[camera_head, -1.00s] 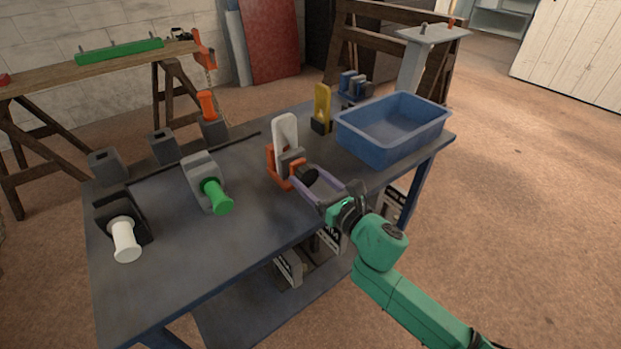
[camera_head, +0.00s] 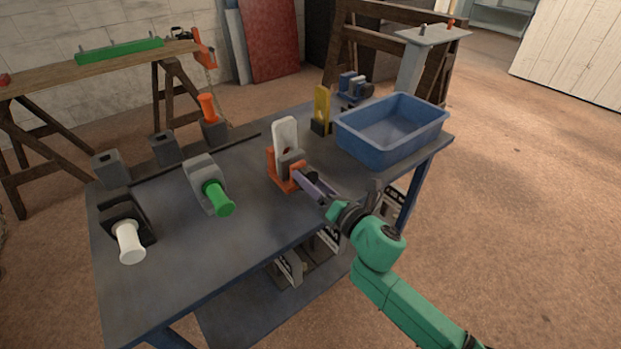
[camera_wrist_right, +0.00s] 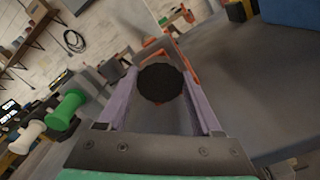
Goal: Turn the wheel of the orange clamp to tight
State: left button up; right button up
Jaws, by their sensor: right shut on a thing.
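The orange clamp (camera_head: 281,178) stands on the blue-grey bench with an upright pale plate (camera_head: 285,133) in it. Its dark round wheel (camera_wrist_right: 160,83) faces my right wrist camera; orange parts of the clamp (camera_wrist_right: 166,43) show behind it. My right gripper (camera_head: 308,178) reaches in from the lower right. Its two purple fingers lie on either side of the wheel, shut on it. In the head view the fingers appear one above the other and mostly hide the wheel. The wheel's turn angle cannot be read. My left gripper is not in view.
A blue bin (camera_head: 392,135) stands at the bench's right end, beside a yellow plate in a dark holder (camera_head: 321,110). Holders with a green spool (camera_head: 217,198) and a white spool (camera_head: 129,242) stand to the left. The bench's front middle is clear.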

jog(key=m+p, duration=0.2)
jog(key=m, duration=0.4)
jog(key=shift+m, duration=0.3)
jog(key=m+p, duration=0.2)
jog(key=m, duration=0.3)
jog(key=m+p, duration=0.3)
jog(key=m, duration=0.3)
jog(key=shift+m, duration=0.3)
jog(key=m+p, duration=0.2)
jog(key=m, duration=0.2)
jog(key=shift+f, duration=0.15)
jog(key=shift+f+m+p, duration=0.1)
jog(key=shift+m+p, duration=0.45)
jog(key=shift+m, duration=0.35)
jog(key=o, duration=1.4)
